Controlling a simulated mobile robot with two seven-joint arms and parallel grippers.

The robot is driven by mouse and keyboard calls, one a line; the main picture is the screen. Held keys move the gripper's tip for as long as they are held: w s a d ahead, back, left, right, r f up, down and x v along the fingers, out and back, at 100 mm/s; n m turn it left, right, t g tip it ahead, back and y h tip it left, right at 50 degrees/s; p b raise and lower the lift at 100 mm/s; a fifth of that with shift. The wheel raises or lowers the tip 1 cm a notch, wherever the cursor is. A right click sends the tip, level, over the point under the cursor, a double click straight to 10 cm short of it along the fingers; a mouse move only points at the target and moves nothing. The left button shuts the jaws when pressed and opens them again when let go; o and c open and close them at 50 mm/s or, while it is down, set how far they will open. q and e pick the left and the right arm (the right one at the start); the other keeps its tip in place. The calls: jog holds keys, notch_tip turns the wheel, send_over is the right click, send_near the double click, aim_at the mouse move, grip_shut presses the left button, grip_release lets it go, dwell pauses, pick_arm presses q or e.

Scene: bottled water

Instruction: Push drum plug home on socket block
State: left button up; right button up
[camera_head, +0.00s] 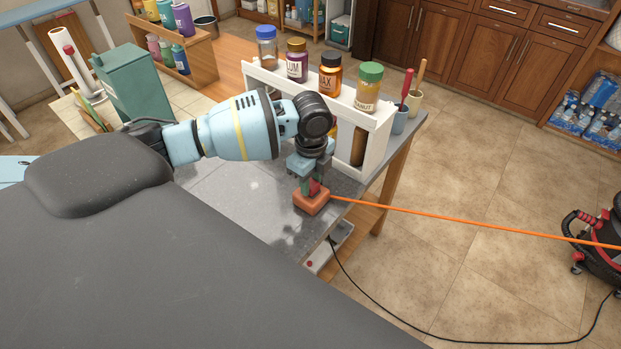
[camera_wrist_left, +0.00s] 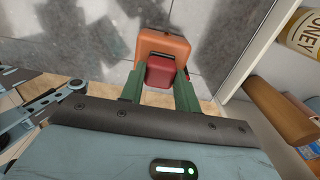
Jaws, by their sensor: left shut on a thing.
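The orange socket block (camera_head: 311,204) sits on the grey table near its front right corner. It also shows at the top of the left wrist view (camera_wrist_left: 164,43). My left gripper (camera_head: 314,186) points down over the block, its green fingers shut on the red plug (camera_head: 315,188). In the left wrist view the plug (camera_wrist_left: 160,73) sits between the fingertips, over the near part of the block. A dark slot shows beside the plug. I cannot tell how deep the plug sits; its lower end is hidden. My right gripper is not in view.
A white shelf (camera_head: 378,134) with several jars stands close behind my left gripper. An orange cable (camera_head: 450,214) runs from the block to a red and black machine (camera_head: 597,240) on the floor. A black cable (camera_head: 365,300) hangs below the table (camera_head: 225,190). Its left part is clear.

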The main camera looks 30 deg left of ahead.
aim_at(311, 183)
pick_arm(q)
jog(key=o, duration=1.1)
jog(key=shift+o, duration=0.2)
notch_tip(311, 183, up, 7)
jog(key=shift+f, duration=0.1)
jog(key=shift+r, duration=0.45)
jog(key=shift+p, duration=0.3)
